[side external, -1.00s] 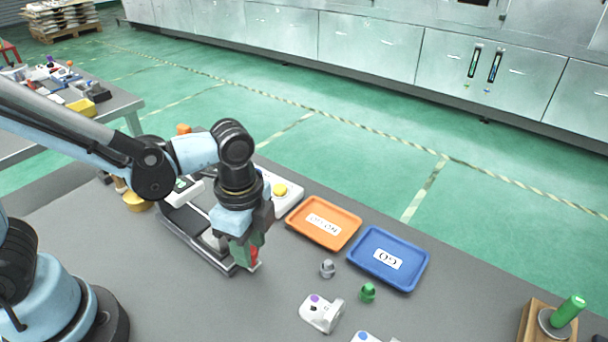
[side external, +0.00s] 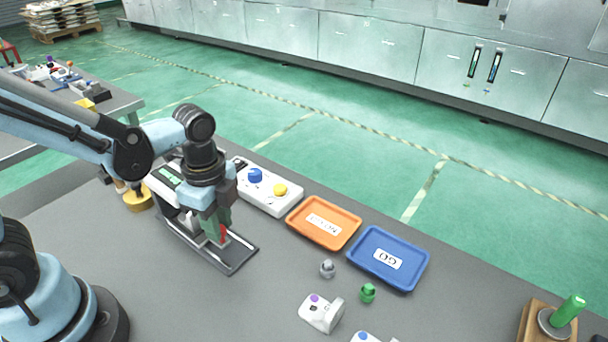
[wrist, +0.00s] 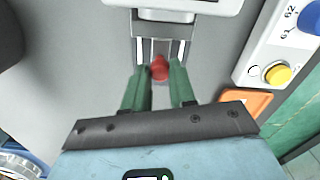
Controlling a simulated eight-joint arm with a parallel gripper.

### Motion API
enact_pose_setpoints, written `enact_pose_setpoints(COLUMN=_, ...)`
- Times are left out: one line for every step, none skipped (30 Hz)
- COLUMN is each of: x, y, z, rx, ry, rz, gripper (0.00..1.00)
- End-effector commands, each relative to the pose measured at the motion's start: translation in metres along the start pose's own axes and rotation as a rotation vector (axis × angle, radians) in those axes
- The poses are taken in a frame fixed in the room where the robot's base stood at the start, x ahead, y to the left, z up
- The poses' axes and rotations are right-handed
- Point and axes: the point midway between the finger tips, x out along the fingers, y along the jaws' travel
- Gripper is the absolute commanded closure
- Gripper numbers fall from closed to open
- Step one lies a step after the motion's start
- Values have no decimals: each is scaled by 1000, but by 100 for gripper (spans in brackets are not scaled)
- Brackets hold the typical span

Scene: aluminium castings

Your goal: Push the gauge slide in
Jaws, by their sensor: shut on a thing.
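The gauge is a bench unit with a white housing (side external: 168,177) and a low grey rail frame (side external: 238,258) that runs toward the front. The housing edge also shows at the top of the wrist view (wrist: 190,7). In the wrist view the red handle (wrist: 159,68) sits between the fingertips. The slide's body is largely hidden by my gripper in the side view.
A white control box (side external: 268,192) with a blue knob and a yellow button stands right of the gauge. An orange tray (side external: 345,239) and a blue tray (side external: 412,278) lie farther right. Small castings (side external: 327,268) lie in front of them. A brass cylinder (side external: 138,201) stands at the left.

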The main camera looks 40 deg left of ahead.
Motion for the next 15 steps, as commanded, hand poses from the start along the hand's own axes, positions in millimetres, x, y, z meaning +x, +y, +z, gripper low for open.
enact_pose_setpoints(x=0, y=-3, z=9, rx=-7, ry=0, rz=-2, gripper=100)
enact_pose_setpoints(x=0, y=-4, z=12, rx=-6, ry=0, rz=-2, gripper=100)
enact_pose_setpoints(x=0, y=-5, z=16, rx=-6, ry=0, rz=-3, gripper=100)
enact_pose_setpoints(x=0, y=-5, z=18, rx=-4, ry=0, rz=-3, gripper=100)
enact_pose_setpoints(x=0, y=-6, z=20, rx=-3, ry=0, rz=-3, gripper=100)
enact_pose_setpoints(x=0, y=-6, z=22, rx=-3, ry=0, rz=-3, gripper=100)
enact_pose_setpoints(x=0, y=-7, z=23, rx=-2, ry=-1, rz=-3, gripper=100)
enact_pose_setpoints(x=0, y=-7, z=24, rx=-1, ry=-2, rz=-4, gripper=100)
enact_pose_setpoints(x=0, y=-7, z=25, rx=-1, ry=-3, rz=-4, gripper=100)
enact_pose_setpoints(x=0, y=-7, z=25, rx=-1, ry=-4, rz=-4, gripper=100)
enact_pose_setpoints(x=0, y=-7, z=26, rx=-1, ry=-5, rz=-5, gripper=100)
enact_pose_setpoints(x=0, y=-7, z=26, rx=-1, ry=-5, rz=-5, gripper=100)
enact_pose_setpoints(x=0, y=-7, z=26, rx=-2, ry=-6, rz=-5, gripper=100)
enact_pose_setpoints(x=0, y=-7, z=26, rx=-2, ry=-6, rz=-5, gripper=100)
enact_pose_setpoints(x=0, y=-7, z=26, rx=-3, ry=-6, rz=-5, gripper=100)
